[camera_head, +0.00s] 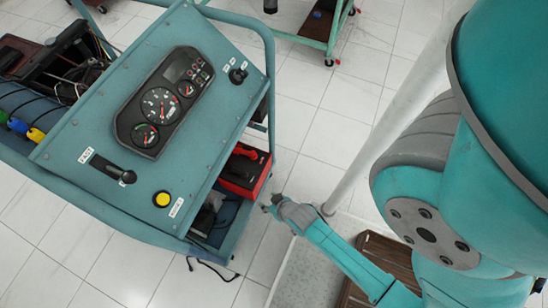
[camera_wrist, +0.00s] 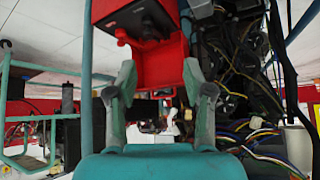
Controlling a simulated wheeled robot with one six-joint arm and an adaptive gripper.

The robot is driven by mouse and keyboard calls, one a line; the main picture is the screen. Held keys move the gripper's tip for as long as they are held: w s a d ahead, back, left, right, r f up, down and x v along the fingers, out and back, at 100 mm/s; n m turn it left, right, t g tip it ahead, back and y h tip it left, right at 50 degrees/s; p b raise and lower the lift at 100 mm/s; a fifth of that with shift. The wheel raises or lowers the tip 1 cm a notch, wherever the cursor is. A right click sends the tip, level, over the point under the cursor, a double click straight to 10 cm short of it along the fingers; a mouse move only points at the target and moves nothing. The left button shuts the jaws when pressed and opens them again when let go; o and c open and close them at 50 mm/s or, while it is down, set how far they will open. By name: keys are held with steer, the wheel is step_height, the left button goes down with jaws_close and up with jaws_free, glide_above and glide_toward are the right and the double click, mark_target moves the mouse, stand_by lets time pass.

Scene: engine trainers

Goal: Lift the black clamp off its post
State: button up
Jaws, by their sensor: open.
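A red battery-like box (camera_head: 240,186) with a dark top sits on the lower shelf of the teal engine trainer. In the wrist view the red box (camera_wrist: 160,68) is ahead of my gripper. Small dark fittings (camera_wrist: 150,27) stand on its black face; one may be the black clamp, but I cannot tell its post apart. My gripper (camera_wrist: 158,82) is open and empty, its fingers apart on either side of the box's lower part in the picture. In the head view my gripper (camera_head: 270,207) is beside the trainer, right of and below the box, apart from it.
The trainer's sloping panel (camera_head: 210,105) with gauges overhangs the shelf. A teal frame post (camera_wrist: 88,60) stands left of my gripper in the wrist view. Loose wires (camera_wrist: 250,140) and dark engine parts fill the right side. Another teal cart (camera_head: 318,35) stands behind; tiled floor between is clear.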

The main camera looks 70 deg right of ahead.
steer(key=shift+s+a+r, duration=0.15)
steer(key=shift+s, duration=0.1)
stand_by(0.5)
steer(key=s+a+r+n+t+y, duration=0.1)
steer(key=s+a+r+t, duration=0.1)
steer(key=r, duration=0.8)
steer(key=s+a+r+n+t+y, duration=0.1)
steer(key=s+a+r+n+t, duration=0.1)
steer(key=r, duration=0.9)
steer(key=s+a+r+n+t+y, duration=0.1)
steer(key=s+a+r, duration=0.4)
steer(key=r, duration=0.5)
steer(key=s+n+t, duration=0.1)
steer(key=t, duration=0.1)
steer(key=shift+s+a+r+t, duration=0.25)
steer(key=shift+a+r+t, duration=0.15)
